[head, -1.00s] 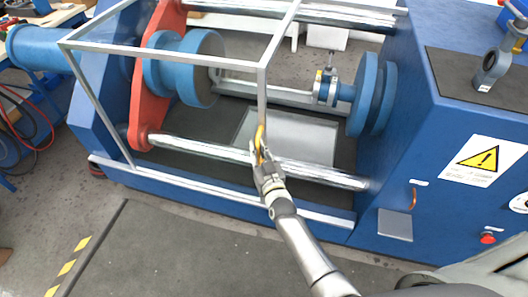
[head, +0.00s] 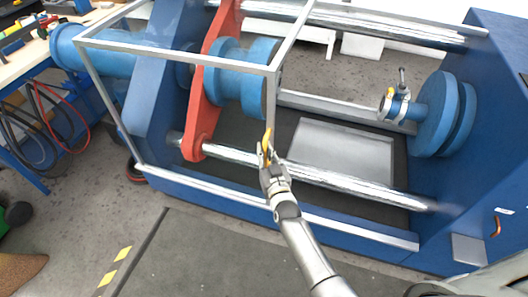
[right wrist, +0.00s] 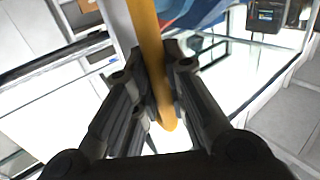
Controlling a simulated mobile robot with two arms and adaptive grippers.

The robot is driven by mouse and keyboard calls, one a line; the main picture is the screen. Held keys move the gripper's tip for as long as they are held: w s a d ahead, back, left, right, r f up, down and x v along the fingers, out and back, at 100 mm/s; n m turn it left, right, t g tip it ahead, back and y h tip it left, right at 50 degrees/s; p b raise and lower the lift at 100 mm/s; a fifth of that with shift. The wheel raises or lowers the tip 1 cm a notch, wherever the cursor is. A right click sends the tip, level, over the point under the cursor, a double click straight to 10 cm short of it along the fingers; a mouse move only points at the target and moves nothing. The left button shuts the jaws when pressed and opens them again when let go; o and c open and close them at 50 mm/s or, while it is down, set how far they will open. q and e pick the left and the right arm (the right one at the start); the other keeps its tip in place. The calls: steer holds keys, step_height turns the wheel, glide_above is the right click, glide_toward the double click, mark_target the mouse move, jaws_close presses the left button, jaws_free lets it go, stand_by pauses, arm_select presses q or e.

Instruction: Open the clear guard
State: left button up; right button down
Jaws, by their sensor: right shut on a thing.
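The clear guard (head: 180,56) is a see-through box with a grey metal frame at the front left of the blue machine. It stands in front of the red plate (head: 210,95) and the blue flanged cylinder (head: 255,85). A yellow handle (head: 267,137) sits on its right upright. My right gripper (head: 265,163) is at this handle. In the right wrist view the yellow handle (right wrist: 147,35) runs between the two fingers of my right gripper (right wrist: 155,78), which is shut on it. My left gripper is not in view.
A small valve (head: 396,106) is at the blue disc (head: 440,112) on the right, apart from the guard. Shiny rods (head: 340,186) span the machine. A workbench (head: 30,50) with hoses stands at the left. The floor (head: 220,255) in front is clear.

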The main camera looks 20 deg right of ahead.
steer(key=shift+w+a, duration=0.1)
steer(key=shift+a, duration=0.1)
steer(key=c, duration=1.5)
jaws_free()
steer(key=shift+o, duration=0.2)
steer(key=s, duration=1.2)
